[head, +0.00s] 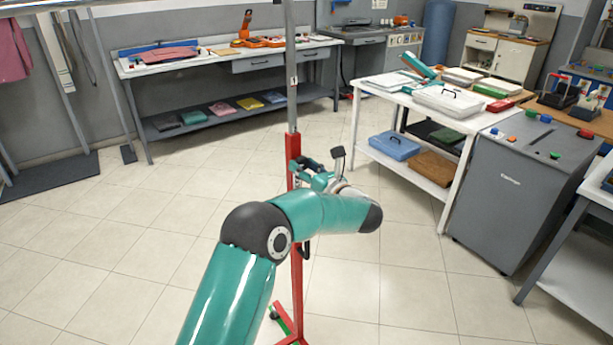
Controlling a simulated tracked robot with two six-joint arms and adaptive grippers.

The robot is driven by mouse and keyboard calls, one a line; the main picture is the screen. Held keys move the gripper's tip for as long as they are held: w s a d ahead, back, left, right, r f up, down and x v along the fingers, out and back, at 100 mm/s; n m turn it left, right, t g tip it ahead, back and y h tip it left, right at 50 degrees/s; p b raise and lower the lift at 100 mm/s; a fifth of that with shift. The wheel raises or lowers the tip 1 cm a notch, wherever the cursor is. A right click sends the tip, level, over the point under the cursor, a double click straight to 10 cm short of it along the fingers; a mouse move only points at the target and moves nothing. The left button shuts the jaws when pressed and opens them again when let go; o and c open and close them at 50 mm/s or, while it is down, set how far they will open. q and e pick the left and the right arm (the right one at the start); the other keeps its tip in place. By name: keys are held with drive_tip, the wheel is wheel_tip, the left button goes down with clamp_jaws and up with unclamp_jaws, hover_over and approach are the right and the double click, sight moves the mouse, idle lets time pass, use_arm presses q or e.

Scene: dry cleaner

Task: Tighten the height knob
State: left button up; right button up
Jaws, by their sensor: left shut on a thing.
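A stand rises in the middle of the head view, with a red post (297,290) and a thin grey pole (291,75) coming out of its top. My left gripper (298,168) is at the upper part of the red post, near where the grey pole enters it. It is shut on the height knob, which is mostly hidden by the fingers. My teal left arm crosses in front of the post and covers part of it. My right gripper is not in view.
A grey cabinet (525,195) with coloured buttons stands at right, beside a white table (440,108) bearing trays. A long workbench (215,68) runs along the back wall. The tiled floor around the stand is clear.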

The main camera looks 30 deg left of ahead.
use_arm(q)
drive_tip(key=m+b, duration=0.3)
drive_tip(key=shift+f, duration=0.15)
drive_tip(key=m+b, duration=0.1)
drive_tip(key=m, duration=0.1)
drive_tip(key=m+b, duration=0.1)
drive_tip(key=m, duration=0.1)
drive_tip(key=shift+s+r, duration=0.1)
drive_tip(key=shift+r, duration=0.1)
drive_tip(key=m, duration=0.3)
drive_tip(key=shift+r+m, duration=0.15)
drive_tip(key=shift+m, duration=0.25)
drive_tip(key=m+p, duration=0.1)
drive_tip(key=m, duration=0.3)
drive_tip(key=shift+m, duration=0.4)
drive_tip(key=o, duration=1.1)
